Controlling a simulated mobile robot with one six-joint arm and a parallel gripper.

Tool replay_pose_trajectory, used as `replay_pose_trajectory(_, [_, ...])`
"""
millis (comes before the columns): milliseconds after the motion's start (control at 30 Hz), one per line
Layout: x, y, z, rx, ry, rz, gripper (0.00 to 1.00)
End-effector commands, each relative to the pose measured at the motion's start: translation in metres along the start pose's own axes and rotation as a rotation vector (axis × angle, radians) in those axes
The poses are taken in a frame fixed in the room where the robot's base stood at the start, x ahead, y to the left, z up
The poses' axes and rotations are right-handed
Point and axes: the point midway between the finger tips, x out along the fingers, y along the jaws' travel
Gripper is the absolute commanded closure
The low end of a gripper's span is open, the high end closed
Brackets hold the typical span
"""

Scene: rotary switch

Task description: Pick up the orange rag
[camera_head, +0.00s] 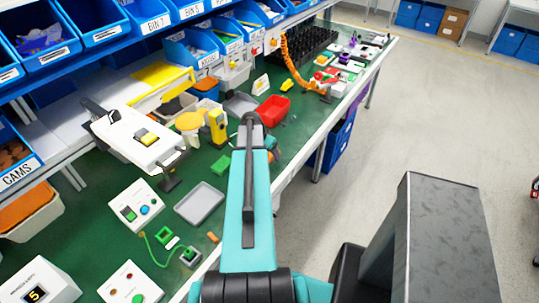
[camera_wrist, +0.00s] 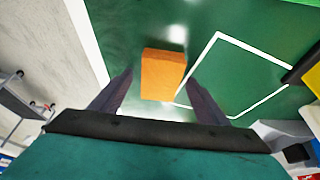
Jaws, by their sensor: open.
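The orange rag (camera_wrist: 163,72) shows in the wrist view as a small, flat-looking orange rectangle on the green table top. It lies between the lines of my two fingers, near a white outlined square. My gripper (camera_wrist: 159,80) is open, with one dark finger on each side of the rag in the picture. Nothing is held. I cannot tell how far the fingertips are above the rag. In the head view my arm covers the area around the gripper, and I cannot make out the rag there.
The white table edge (camera_wrist: 88,45) runs close to the left of the rag in the wrist view. In the head view, a grey tray (camera_head: 201,204), a red bin (camera_head: 272,108) and a yellow device (camera_head: 217,126) stand on the crowded bench. Open floor lies right.

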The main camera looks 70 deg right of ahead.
Motion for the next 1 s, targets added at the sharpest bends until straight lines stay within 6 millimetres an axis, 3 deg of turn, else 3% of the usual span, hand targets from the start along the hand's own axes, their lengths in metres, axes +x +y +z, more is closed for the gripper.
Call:
replay_pose_trajectory(500, [0.0001, 0.0001, 0.0001, 0.000, 0.000, 0.000, 0.31])
replay_pose_trajectory(767, [0.0001, 0.0000, 0.0000, 0.000, 0.000, 0.000, 0.73])
replay_pose_trajectory(1000, [-0.0001, 0.0001, -0.0001, 0.000, 0.000, 0.000, 0.75])
